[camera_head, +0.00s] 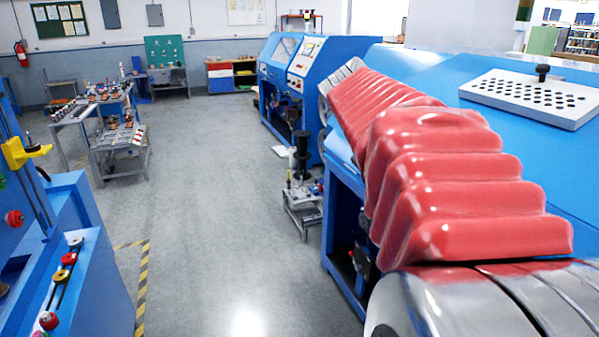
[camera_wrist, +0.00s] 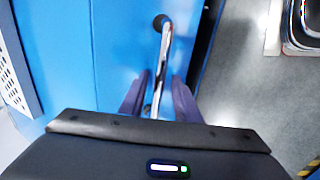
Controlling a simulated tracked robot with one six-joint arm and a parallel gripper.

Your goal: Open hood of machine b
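A large blue machine (camera_head: 425,65) with a smooth blue cover fills the right side of the head view, partly hidden by my arm. No label shows which machine is b. In the wrist view its blue surface (camera_wrist: 115,45) lies below my gripper. A shiny metal bar handle (camera_wrist: 164,52) with a black round end stands out there, near the machine's edge. My gripper (camera_wrist: 160,98) is open, with one dark finger on each side of the handle's lower part. I cannot tell whether either finger touches it. In the head view my gripper is hidden behind my arm.
A perforated plate (camera_head: 530,97) with a black knob lies on the machine. Another blue machine (camera_head: 300,65) stands farther back. A small cart (camera_head: 303,205) stands beside the near machine. Blue equipment (camera_head: 75,270) is at the left. The grey floor (camera_head: 215,190) between is clear.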

